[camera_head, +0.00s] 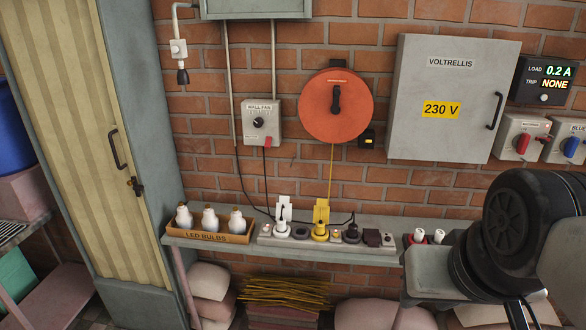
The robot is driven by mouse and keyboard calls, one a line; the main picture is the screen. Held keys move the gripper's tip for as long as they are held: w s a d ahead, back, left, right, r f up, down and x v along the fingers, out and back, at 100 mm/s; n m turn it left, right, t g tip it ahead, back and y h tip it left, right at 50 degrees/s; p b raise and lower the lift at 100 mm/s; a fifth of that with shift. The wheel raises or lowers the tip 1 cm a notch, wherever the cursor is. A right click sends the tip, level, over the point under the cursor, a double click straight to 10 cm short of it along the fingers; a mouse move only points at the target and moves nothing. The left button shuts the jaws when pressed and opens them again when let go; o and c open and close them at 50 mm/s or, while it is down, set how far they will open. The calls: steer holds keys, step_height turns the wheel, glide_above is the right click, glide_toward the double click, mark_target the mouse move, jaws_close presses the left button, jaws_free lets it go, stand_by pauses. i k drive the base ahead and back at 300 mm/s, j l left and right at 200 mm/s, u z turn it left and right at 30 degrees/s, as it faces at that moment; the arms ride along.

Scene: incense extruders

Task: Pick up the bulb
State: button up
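Three white bulbs stand upright in an open brown box labelled "LED BULBS" (207,237) at the left end of the wall shelf. They are a left bulb (184,217), a middle bulb (210,219) and a right bulb (236,222). Their lower parts are hidden by the box's front wall. The black links of my arm show at the lower right, far from the box. I cannot make out the fingers of my gripper in this view.
Right of the box, a power strip (262,240) with several plugs lies on the grey shelf (345,222). A tall cabinet (85,150) stands at the left. A dark lamp holder (183,76) hangs above the box. An orange cable reel (336,106) and a grey electrical box (447,97) are on the brick wall.

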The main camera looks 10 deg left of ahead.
mark_target(210, 222)
steer(key=i+j+z, duration=0.1)
steer(key=j, duration=0.45)
steer(key=i+j+z, duration=0.1)
steer(key=j, duration=0.45)
steer(key=i+j, duration=0.25)
steer(key=j, duration=0.3)
steer(key=i+j+z, duration=0.15)
steer(key=j, duration=0.4)
steer(key=j+z, duration=0.1)
steer(key=j, duration=0.45)
steer(key=i+j+z, duration=0.1)
steer(key=j, duration=0.45)
